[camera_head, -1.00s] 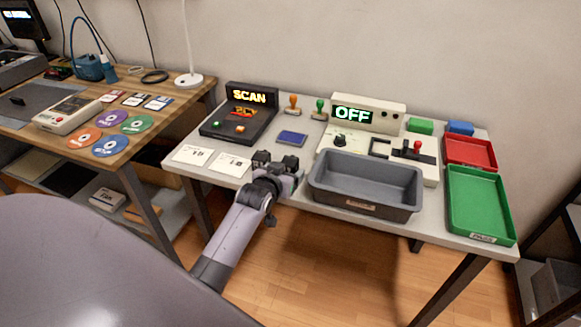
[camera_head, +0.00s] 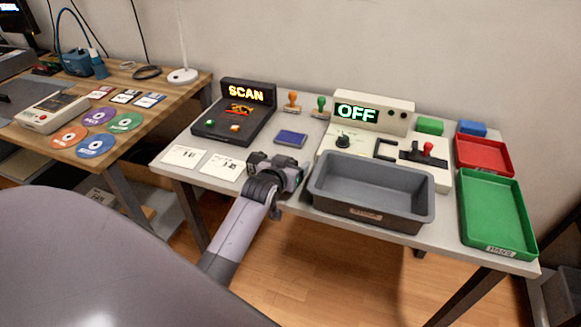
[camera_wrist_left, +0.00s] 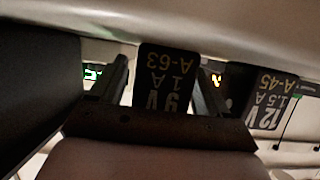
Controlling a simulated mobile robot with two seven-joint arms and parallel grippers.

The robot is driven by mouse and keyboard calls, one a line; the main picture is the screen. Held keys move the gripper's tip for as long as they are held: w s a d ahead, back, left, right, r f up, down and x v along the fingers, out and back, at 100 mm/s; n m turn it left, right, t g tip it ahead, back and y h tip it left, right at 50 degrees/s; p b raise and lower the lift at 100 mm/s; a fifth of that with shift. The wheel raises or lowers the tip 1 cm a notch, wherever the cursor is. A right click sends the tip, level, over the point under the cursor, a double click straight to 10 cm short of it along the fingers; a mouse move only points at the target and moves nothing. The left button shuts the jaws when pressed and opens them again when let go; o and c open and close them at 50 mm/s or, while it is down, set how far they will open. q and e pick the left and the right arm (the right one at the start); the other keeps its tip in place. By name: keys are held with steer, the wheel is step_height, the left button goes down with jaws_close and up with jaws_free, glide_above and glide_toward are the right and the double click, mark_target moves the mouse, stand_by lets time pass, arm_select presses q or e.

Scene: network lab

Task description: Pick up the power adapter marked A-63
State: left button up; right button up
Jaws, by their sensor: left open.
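The power adapter marked A-63 (camera_wrist_left: 166,78) is a black block with 9V 1A lettering. It appears upside down in the left wrist view, between the two fingers of my open left gripper (camera_wrist_left: 164,80). I cannot tell whether the fingers touch it. A second black adapter marked A-45 (camera_wrist_left: 265,98), with 12V 1.5A lettering, is to the right. In the head view my left gripper (camera_head: 274,163) is at the table's front edge, left of the grey bin (camera_head: 366,212). I cannot make out either adapter there. My right gripper is not in view.
The grey bin stands close right of my left gripper. Behind are a black SCAN device (camera_head: 240,112), a blue pad (camera_head: 291,138) and an OFF console (camera_head: 365,115). White cards (camera_head: 184,156) lie to the left. Red (camera_head: 483,156) and green (camera_head: 495,215) trays are at right.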

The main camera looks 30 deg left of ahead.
arm_select(q)
steer(key=shift+w+a+f, duration=0.1)
steer(key=shift+w+f, duration=0.1)
steer(key=shift+w, duration=0.2)
steer(key=shift+s+r, duration=0.1)
steer(key=shift+r, duration=0.05)
steer(key=shift+c, duration=0.3)
steer(key=c, duration=1)
steer(key=shift+c, duration=0.5)
steer(key=shift+r, duration=0.1)
